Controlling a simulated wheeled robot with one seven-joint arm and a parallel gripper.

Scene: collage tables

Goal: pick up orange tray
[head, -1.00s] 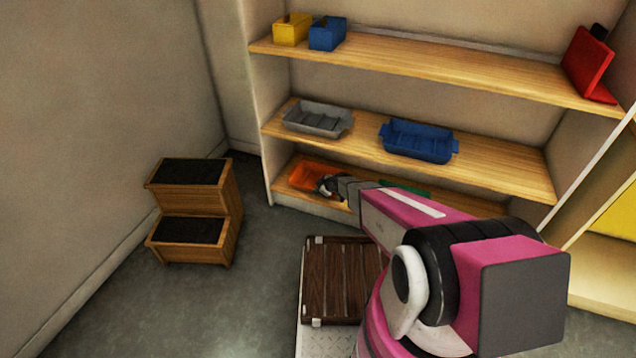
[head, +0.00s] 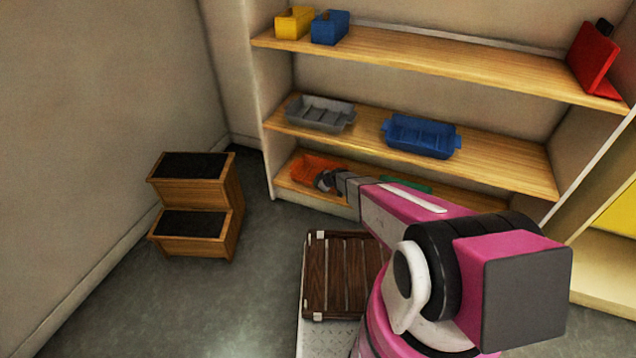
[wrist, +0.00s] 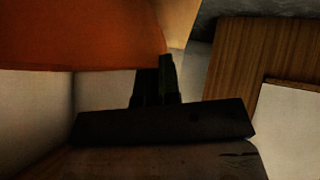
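The orange tray (head: 312,168) sits at the left end of the lowest shelf (head: 310,196). My gripper (head: 326,181) is at the tray's front right side and hides part of it. In the wrist view the tray (wrist: 75,35) fills the upper left as a large orange surface. The dark fingers of my gripper (wrist: 158,80) reach up to the tray's lower right edge. They overlap this edge in the picture; the view is too dark to tell whether they grip it or how far apart they are.
Above are a grey tray (head: 320,113) and a blue tray (head: 421,136) on the middle shelf (head: 500,165). A wooden step stool (head: 230,205) stands left, with clear floor (head: 268,245) beside it.

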